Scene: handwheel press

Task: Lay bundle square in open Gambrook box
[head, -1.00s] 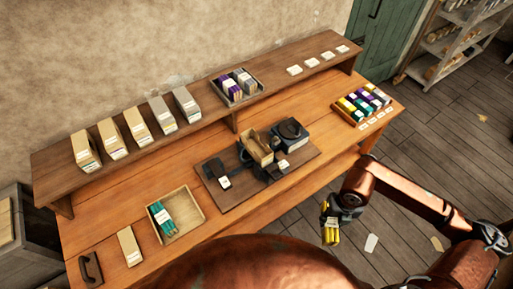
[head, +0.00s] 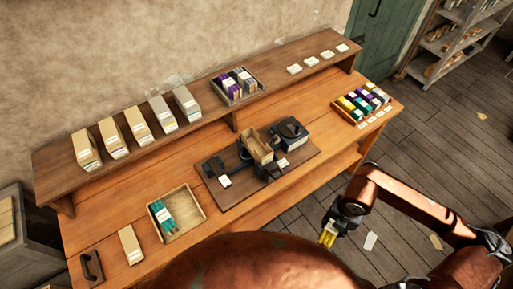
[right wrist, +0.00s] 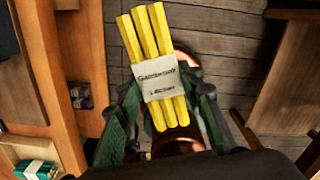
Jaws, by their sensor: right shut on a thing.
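My right gripper (head: 345,220) is shut on a bundle of yellow sticks (head: 328,238), held in the air in front of the table's right part. In the right wrist view the bundle (right wrist: 149,45) has a pale paper band reading roughly "Gambrook"; it sits slightly tilted between the fingers (right wrist: 165,108). An open, empty-looking wooden box (head: 256,147) stands on the dark press board (head: 232,196), left of the black press parts (head: 289,133). I cannot read which name that box bears. My left gripper is not in view.
An open tray (head: 192,205) with a teal bundle (head: 160,215) lies at the left front, near a closed tan box (head: 130,245). Boxes stand on the raised shelf (head: 95,160). A rack of coloured bundles (head: 362,102) is at the right end.

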